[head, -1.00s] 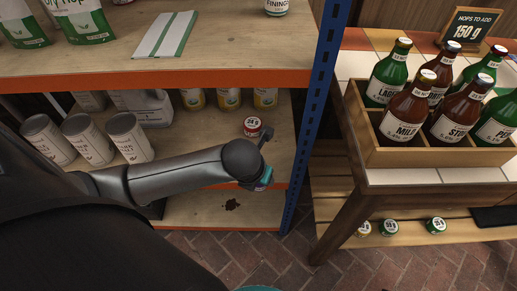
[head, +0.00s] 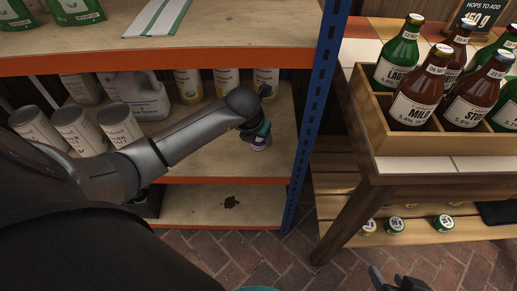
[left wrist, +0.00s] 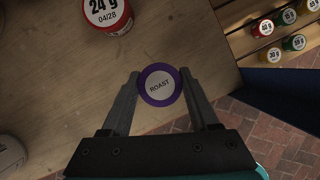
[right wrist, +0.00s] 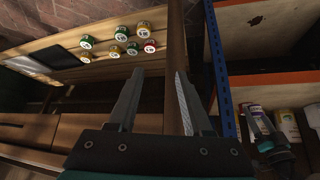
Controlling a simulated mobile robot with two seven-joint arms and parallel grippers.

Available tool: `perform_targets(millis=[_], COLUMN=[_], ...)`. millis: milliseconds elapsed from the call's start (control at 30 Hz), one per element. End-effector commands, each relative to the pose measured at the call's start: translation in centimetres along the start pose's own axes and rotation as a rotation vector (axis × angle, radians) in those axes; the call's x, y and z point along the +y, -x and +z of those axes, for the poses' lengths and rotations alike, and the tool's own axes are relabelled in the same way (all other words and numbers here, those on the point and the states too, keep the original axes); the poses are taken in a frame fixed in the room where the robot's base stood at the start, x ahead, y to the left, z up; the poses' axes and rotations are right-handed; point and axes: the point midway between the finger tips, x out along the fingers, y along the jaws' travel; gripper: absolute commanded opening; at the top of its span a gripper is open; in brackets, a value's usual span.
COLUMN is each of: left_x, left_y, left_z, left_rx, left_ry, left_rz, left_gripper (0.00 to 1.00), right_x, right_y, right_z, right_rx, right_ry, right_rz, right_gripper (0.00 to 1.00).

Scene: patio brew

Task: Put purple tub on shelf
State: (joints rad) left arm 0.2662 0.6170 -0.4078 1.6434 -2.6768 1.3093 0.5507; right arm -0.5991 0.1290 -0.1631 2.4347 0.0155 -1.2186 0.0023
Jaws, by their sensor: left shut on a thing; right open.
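The purple tub (left wrist: 160,84), with a white lid centre reading ROAST and a purple rim, sits between the fingers of my left gripper (left wrist: 158,92). The left gripper (head: 258,130) is shut on it. In the head view the tub (head: 261,143) shows just below the fingers, over the right end of the middle shelf board (head: 205,157). I cannot tell whether its base touches the board. My right gripper (right wrist: 155,85) is open and empty; in the head view it shows at the bottom edge (head: 392,277).
A red-rimmed tub (left wrist: 106,14) stands on the board near the purple one. Grey cans (head: 78,128), a jug (head: 148,100) and wheat cans (head: 188,84) stand behind. A blue post (head: 311,135) bounds the shelf's right side. A bottle crate (head: 420,145) is further right.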

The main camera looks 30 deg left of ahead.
Motion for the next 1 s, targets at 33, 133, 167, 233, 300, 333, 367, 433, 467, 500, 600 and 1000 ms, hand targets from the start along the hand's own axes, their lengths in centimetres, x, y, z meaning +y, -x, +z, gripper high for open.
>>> perform_targets(millis=[33, 133, 167, 233, 300, 333, 367, 433, 467, 500, 600, 1000], left_x=[0.0, 0.0, 0.0, 0.0, 0.0, 0.0, 0.0, 0.0, 0.0, 0.0, 0.0, 0.1], left_y=[-0.2, -0.3, -0.3, -0.5, -0.8, -1.0, -1.2, -1.7, -1.9, -2.2, -2.8, -3.8], left_z=[-0.1, -0.2, -0.2, -0.3, -0.4, -0.5, -0.6, -0.8, -0.9, -1.0, -1.3, -1.2], left_rx=[0.001, 0.001, 0.001, 0.001, 0.001, 0.001, 0.001, 0.000, 0.000, 0.000, 0.001, -0.001], left_ry=[0.000, 0.000, 0.000, 0.000, 0.000, 0.000, 0.000, 0.000, 0.000, 0.000, 0.000, 0.000], left_rz=[0.000, 0.000, 0.000, 0.000, 0.000, 0.000, 0.000, 0.000, 0.000, 0.000, 0.001, 0.000], left_gripper=[0.07, 0.07, 0.07, 0.07, 0.07, 0.07, 0.07, 0.07, 0.07, 0.07, 0.07, 0.07], right_x=[-0.2, -0.4, -0.4, -0.6, -0.9, -1.1, -1.3, -1.8, -2.1, -2.4, -3.1, -5.2], right_y=[-0.2, -0.4, -0.4, -0.6, -0.9, -1.1, -1.2, -1.6, -1.8, -1.9, -2.2, -2.2], right_z=[-0.1, -0.3, -0.3, -0.5, -0.7, -0.9, -1.0, -1.4, -1.6, -1.9, -2.5, -4.1], right_rx=[0.013, 0.031, 0.035, 0.052, 0.080, 0.098, 0.116, 0.165, 0.187, 0.215, 0.284, 0.493], right_ry=[0.001, 0.002, 0.002, 0.003, 0.003, 0.004, 0.004, 0.004, 0.003, 0.003, -0.001, -0.022], right_rz=[-0.005, -0.010, -0.011, -0.016, -0.025, -0.029, -0.035, -0.048, -0.054, -0.063, -0.083, -0.142], right_gripper=[0.50, 0.50, 0.50, 0.50, 0.50, 0.50, 0.50, 0.50, 0.50, 0.50, 0.50, 0.50])
